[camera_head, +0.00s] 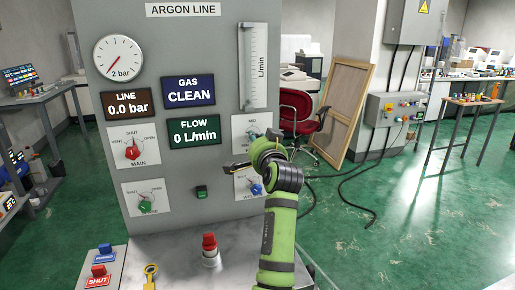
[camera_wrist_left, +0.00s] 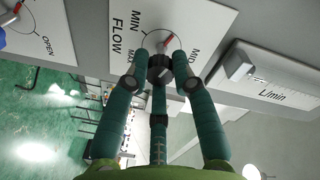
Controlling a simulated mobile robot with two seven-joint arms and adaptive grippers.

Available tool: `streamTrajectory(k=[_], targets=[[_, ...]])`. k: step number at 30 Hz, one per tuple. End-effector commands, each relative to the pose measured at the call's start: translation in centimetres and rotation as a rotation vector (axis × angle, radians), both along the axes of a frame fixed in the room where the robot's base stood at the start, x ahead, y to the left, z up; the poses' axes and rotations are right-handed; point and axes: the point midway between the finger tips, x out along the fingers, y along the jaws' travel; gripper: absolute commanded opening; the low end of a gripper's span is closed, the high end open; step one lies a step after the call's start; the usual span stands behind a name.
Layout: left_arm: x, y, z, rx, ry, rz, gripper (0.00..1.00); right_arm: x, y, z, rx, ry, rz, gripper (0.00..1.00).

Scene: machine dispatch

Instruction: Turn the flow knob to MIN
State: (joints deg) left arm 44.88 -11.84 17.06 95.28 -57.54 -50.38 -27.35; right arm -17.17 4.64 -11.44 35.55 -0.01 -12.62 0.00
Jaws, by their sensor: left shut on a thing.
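The flow dial plate (camera_head: 240,124) is on the grey panel, largely hidden behind my arm in the head view; its MID label shows. In the left wrist view the white dial plate (camera_wrist_left: 205,18) carries the words FLOW, MIN and MID. The flow knob (camera_wrist_left: 160,65) is dark, and a red mark beside it points up and right, between MIN and MID. My left gripper (camera_wrist_left: 160,58) is shut on the knob, its green fingers around it. In the head view, my left gripper (camera_head: 264,150) is in front of the dial. My right gripper is not in view.
The panel has a MAIN knob (camera_head: 132,151), a green-knob dial (camera_head: 146,206) and a blue knob (camera_head: 256,189) below my gripper. The FLOW display (camera_head: 194,132) reads 0 L/min. A red button (camera_head: 209,242) stands on the ledge. A red chair (camera_head: 300,112) is behind on the right.

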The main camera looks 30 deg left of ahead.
Motion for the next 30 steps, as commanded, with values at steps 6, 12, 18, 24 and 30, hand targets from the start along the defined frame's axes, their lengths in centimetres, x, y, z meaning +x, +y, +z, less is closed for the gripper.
streamTrajectory(k=[6,12,18,24,30], targets=[[0.0,0.0,0.3,-0.127,-0.174,-0.002,0.00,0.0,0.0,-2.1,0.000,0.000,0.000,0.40],[-0.1,0.1,0.3,-0.251,-0.318,-0.003,0.00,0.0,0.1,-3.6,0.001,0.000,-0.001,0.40],[-0.1,0.1,0.3,-0.373,-0.462,-0.004,0.00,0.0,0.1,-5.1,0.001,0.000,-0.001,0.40],[-0.1,0.1,0.3,-0.493,-0.601,-0.004,0.00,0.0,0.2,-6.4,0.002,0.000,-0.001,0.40],[-0.1,0.1,0.4,-0.597,-0.723,-0.005,0.00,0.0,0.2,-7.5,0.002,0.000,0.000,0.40]])
